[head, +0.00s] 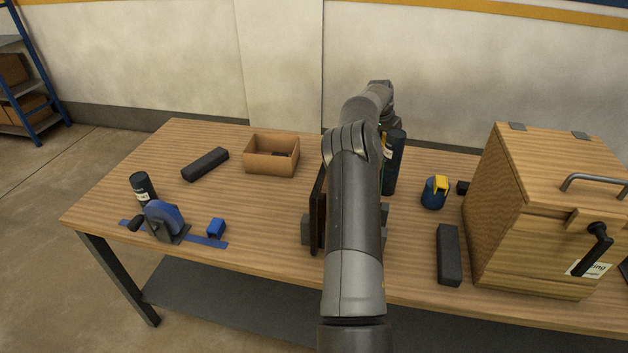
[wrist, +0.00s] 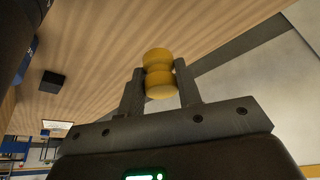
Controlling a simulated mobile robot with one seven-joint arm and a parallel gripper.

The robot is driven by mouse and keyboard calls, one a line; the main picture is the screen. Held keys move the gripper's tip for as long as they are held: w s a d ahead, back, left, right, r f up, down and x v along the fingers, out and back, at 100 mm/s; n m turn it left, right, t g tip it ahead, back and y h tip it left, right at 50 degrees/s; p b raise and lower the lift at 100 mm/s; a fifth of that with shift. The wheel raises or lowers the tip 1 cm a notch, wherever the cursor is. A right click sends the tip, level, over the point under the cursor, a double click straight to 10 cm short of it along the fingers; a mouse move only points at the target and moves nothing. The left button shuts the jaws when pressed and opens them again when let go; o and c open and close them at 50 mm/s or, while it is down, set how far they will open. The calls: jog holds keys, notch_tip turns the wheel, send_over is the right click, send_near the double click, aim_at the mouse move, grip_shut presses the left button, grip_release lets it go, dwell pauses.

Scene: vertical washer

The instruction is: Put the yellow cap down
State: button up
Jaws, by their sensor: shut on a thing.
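The yellow cap (wrist: 159,86) is a short, rounded piece with a narrower waist. It shows in the wrist view between the two grey fingers of my gripper (wrist: 159,70), which are shut on it. The wooden table top (wrist: 100,35) lies behind the cap in that view; I cannot tell whether the cap touches it. In the head view my arm hides the fingers and the held cap.
A blue round object with a yellow top (head: 434,193) stands right of my arm. A long dark block (head: 448,255) lies beside the wooden box (head: 495,215). An open tray (head: 271,165) and a blue-wheeled device (head: 164,221) are left. Bare table lies between them (head: 262,205).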

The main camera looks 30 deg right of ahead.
jog(key=w+a+n+t, duration=0.2)
jog(key=w+a+n, duration=0.2)
jog(key=a, duration=1)
jog(key=n+t+y, duration=0.2)
jog(key=n+y, duration=0.2)
jog(key=n, duration=0.7)
send_over(258, 214)
jog(key=s, duration=0.1)
jog(key=shift+g, duration=0.3)
jog(key=f, duration=0.5)
jog(key=shift+s+a+f, duration=0.1)
jog(key=shift+s+f, duration=0.25)
jog(key=shift+f, duration=2)
jog(key=o, duration=0.5)
jog(key=shift+f, duration=0.15)
jog(key=o, duration=0.5)
jog(key=shift+c, duration=0.2)
